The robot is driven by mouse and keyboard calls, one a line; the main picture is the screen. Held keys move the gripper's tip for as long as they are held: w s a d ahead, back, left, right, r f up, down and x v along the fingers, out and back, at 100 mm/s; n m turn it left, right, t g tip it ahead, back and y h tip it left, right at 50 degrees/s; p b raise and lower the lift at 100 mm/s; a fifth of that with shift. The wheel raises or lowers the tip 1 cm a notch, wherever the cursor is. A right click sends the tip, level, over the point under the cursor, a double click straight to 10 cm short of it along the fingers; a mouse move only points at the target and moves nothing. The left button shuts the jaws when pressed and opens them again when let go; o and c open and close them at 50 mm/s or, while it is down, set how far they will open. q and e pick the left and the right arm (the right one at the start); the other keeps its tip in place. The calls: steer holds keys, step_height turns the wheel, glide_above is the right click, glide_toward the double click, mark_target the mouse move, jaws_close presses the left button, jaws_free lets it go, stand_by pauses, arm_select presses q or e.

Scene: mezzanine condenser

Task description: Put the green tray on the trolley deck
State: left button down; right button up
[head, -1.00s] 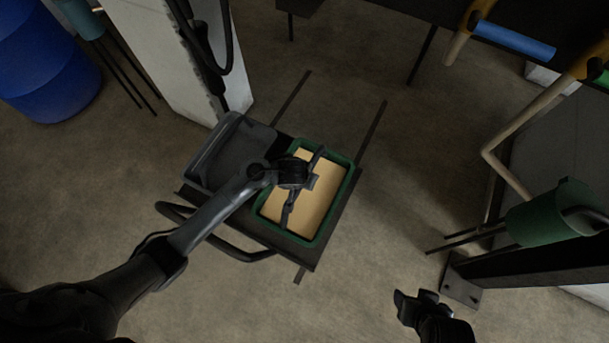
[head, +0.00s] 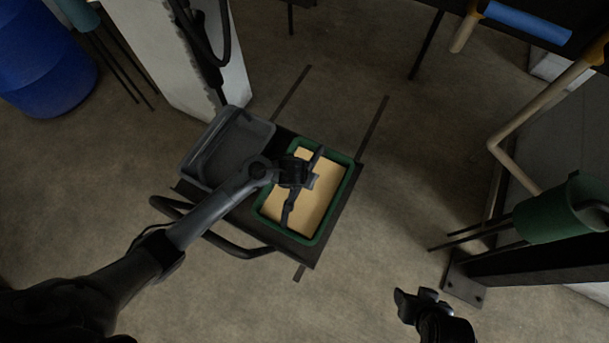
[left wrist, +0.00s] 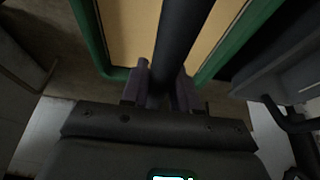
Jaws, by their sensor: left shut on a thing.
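The green tray (head: 347,187) is rectangular, with a tan panel (head: 314,206) inside and a dark bar handle (head: 287,212) across it. My left gripper (head: 297,174) is over its middle, shut on the handle. In the left wrist view the fingers (left wrist: 160,88) sit on both sides of the dark bar, with the green rim beyond. The tray is over the right part of the dark trolley deck (head: 240,212); I cannot tell whether it touches the deck. My right gripper (head: 420,298) is low at the right, away from the trolley; its jaw state is unclear.
A grey bin (head: 223,150) occupies the deck's left part, close beside the green tray. The trolley's curved handle (head: 215,240) is at the near left. A white pillar (head: 183,65) stands behind the bin, and a dark post foot (head: 463,287) at right. Floor right of the trolley is clear.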

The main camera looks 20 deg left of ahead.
arm_select(q)
steer(key=c, duration=1.2)
jaws_free()
steer(key=o, duration=0.4)
steer(key=shift+w, duration=0.1)
steer(key=shift+c, duration=0.2)
steer(key=p+v, duration=0.8)
steer(key=v, duration=0.2)
steer(key=shift+r, duration=0.2)
steer(key=shift+p+v, duration=0.5)
steer(key=shift+v, duration=0.35)
steer(key=s+a+r, duration=0.3)
steer(key=s+r, duration=0.1)
steer(key=s, duration=0.5)
steer(key=s+a+r+m+g, duration=0.1)
steer(key=s+a+r, duration=0.2)
steer(key=s, duration=0.6)
steer(key=shift+a+r, duration=0.35)
steer(key=shift+r, duration=0.25)
